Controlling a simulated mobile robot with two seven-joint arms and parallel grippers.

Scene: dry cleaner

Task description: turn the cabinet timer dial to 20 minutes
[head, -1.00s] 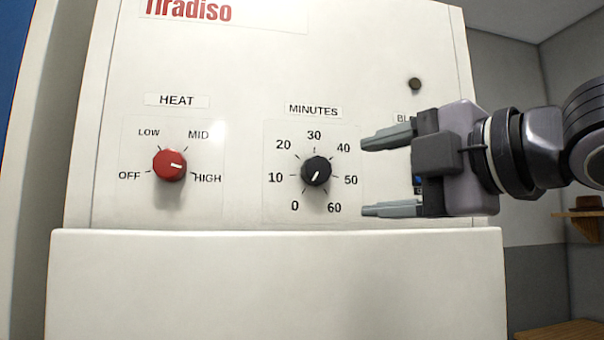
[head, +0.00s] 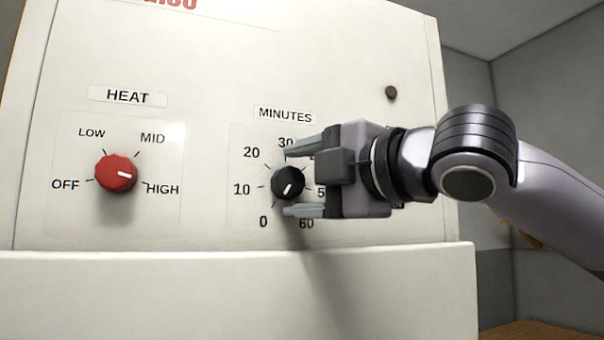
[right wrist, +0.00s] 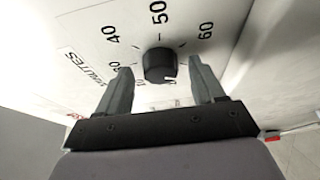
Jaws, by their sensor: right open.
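The black MINUTES dial (head: 288,183) is on the front of a white cabinet panel. Its white mark points down and slightly left, closest to the 0 on its scale. My right gripper (head: 290,181) is open, one finger above the dial and one below, with a visible gap on both sides. In the right wrist view the dial (right wrist: 160,65) sits between the two fingertips (right wrist: 161,68), apart from both. The gripper hides some of the scale numbers in the head view. My left gripper is not in view.
A red HEAT dial (head: 116,173) is to the left, its mark toward HIGH. A small dark round knob (head: 392,92) is at the upper right of the panel. A white ledge (head: 230,290) juts out below the panel. The panel between the dials is clear.

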